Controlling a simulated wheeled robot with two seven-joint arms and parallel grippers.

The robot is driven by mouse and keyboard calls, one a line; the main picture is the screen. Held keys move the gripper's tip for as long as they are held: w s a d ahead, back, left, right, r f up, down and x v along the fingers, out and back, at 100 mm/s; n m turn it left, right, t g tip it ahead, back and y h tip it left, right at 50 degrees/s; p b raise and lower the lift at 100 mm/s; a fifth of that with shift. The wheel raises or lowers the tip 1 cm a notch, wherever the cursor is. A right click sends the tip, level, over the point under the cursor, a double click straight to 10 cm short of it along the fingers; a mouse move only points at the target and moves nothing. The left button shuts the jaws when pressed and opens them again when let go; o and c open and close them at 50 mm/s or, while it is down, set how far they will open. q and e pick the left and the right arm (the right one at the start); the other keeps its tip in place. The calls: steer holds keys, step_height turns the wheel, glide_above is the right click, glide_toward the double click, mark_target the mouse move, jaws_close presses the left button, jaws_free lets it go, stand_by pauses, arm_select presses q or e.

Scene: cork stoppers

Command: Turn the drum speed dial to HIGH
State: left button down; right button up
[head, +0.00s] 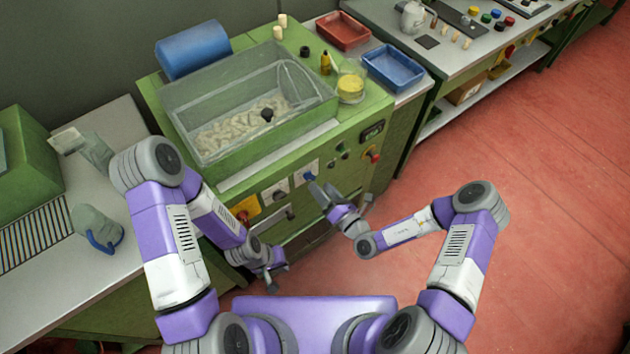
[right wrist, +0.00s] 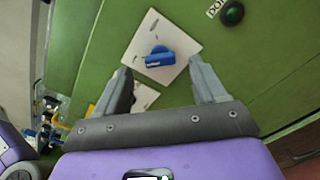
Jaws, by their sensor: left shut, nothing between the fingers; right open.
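A blue dial (head: 310,177) sits on a square white plate on the green machine's front panel. In the right wrist view the blue dial (right wrist: 158,57) shows with its white plate (right wrist: 180,38); its lettering is too small to read. My right gripper (head: 321,189) is open in front of this dial. In the right wrist view the fingers of my right gripper (right wrist: 160,78) stand apart, with the dial just beyond the gap between them; I cannot tell whether they touch the panel. My left gripper (head: 273,284) is shut and empty, low before the machine.
A second white plate (head: 276,193) is left of the dial, beside a yellow plate (head: 245,208). A green button (right wrist: 232,13) and a red knob (head: 374,154) are to the right. A clear-lidded drum box (head: 250,105) tops the machine. The red floor (head: 530,200) at right is clear.

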mark_target(313, 179)
steer(key=shift+x, duration=2.2)
steer(key=shift+s, duration=0.1)
steer(key=c, duration=1.1)
steer(key=shift+o, duration=0.2)
